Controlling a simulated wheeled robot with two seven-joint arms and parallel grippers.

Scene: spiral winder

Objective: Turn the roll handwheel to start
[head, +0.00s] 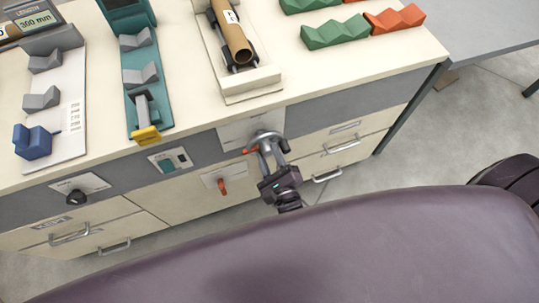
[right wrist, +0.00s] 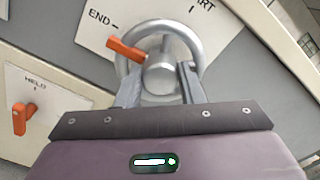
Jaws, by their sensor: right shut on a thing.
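The grey metal roll handwheel (head: 268,134) is on the front panel of the bench. In the right wrist view the handwheel (right wrist: 205,48) has a round hub and an orange pointer (right wrist: 127,49). The pointer lies at the upper left, close to the END mark; the START mark is at the upper right, its label partly cut off. My right gripper (head: 267,149) is shut on the handwheel. In the right wrist view its fingers (right wrist: 160,84) flank the hub, and the lower rim is hidden. My left gripper is not in view.
An orange lever on a plate marked HELD (right wrist: 20,118) is left of the handwheel. A switch panel (head: 170,160) and a black knob (head: 76,197) are further left. Drawers with handles (head: 342,145) lie below and right. A cardboard tube (head: 232,38) rests on the bench top.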

